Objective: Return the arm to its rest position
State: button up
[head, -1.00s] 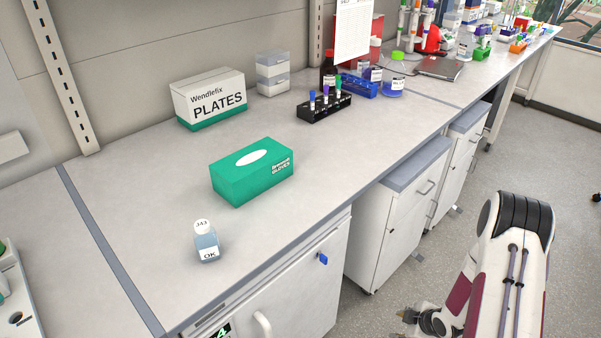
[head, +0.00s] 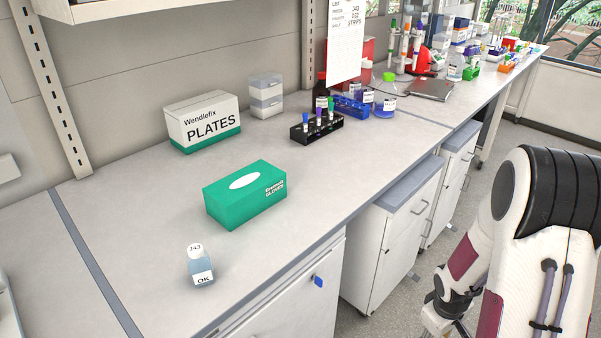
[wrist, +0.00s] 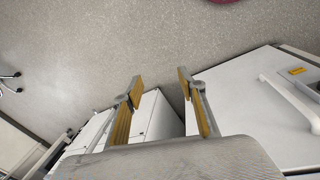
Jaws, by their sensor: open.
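My gripper (wrist: 160,88) shows in the wrist view with its two fingers spread apart and nothing between them. It points toward the grey floor (wrist: 130,45), with the white cabinets under the bench below and beside it. In the head view my arm is folded at the lower right, over the floor in front of the bench. The gripper's fingers cannot be made out in the head view.
On the bench (head: 120,220) stand a bottle marked 343 and OK (head: 201,270), a green glove box (head: 245,200), a plates box (head: 202,122) and a black tube rack (head: 316,130). A cabinet with a handle (wrist: 290,100) lies close on the right in the wrist view. The floor ahead is open.

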jog(key=s+a+r+m+t, duration=0.1)
jog(key=s+a+r, duration=0.4)
jog(key=r, duration=0.5)
jog(key=s+a+r+m+t+y, duration=0.1)
jog(key=s+a+r+m+t, duration=0.1)
jog(key=s+a+r, duration=0.4)
jog(key=s+a+r+m+t, duration=0.1)
jog(key=s+a+r, duration=0.4)
jog(key=r, duration=1.1)
jog(key=shift+s+a+m+y, duration=0.35)
jog(key=shift+s+m, duration=0.25)
jog(key=shift+s, duration=0.65)
